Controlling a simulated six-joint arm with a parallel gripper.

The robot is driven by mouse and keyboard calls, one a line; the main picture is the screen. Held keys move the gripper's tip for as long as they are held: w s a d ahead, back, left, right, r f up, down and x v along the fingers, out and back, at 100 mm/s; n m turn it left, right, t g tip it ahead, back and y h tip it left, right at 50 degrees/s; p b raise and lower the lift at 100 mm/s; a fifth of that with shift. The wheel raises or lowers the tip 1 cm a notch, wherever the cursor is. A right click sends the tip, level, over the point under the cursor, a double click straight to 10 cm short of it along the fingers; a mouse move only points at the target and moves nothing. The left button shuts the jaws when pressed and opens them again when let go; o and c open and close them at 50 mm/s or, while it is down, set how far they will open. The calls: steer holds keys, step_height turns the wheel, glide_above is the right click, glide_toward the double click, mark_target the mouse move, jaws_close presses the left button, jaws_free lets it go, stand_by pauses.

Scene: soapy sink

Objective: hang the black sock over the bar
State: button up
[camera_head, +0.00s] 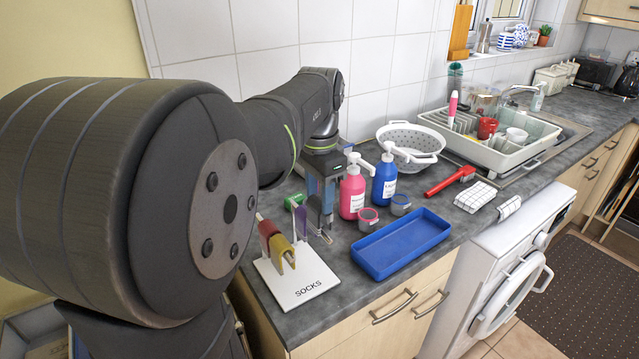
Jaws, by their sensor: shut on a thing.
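My gripper (324,222) points down at the right edge of the sock stand and is shut on a small dark thing, which looks like the black sock (316,205). Much of the sock is hidden by the fingers, and I cannot tell whether it touches the bar. The stand has a white base (301,291) marked SOCKS. A maroon sock (267,230) and a yellow sock (283,252) hang at its front left. A green sock (295,201) and a purple sock (301,222) are behind them, close to my gripper. The bar is mostly hidden by the socks.
A pink bottle (352,192) and a blue bottle (385,180) stand close right of my gripper, with two small jars in front. A blue tray (401,244) lies near the counter edge. A colander (410,140), red tool (450,181) and dish rack (545,150) are farther right.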

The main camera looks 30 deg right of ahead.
steer(key=shift+f, duration=2.4)
steer(key=o, duration=1.3)
step_height(320, 180, up, 17)
steer(key=shift+r, duration=0.2)
steer(key=shift+f, duration=0.1)
step_height(320, 180, down, 17)
steer(key=shift+r, duration=0.4)
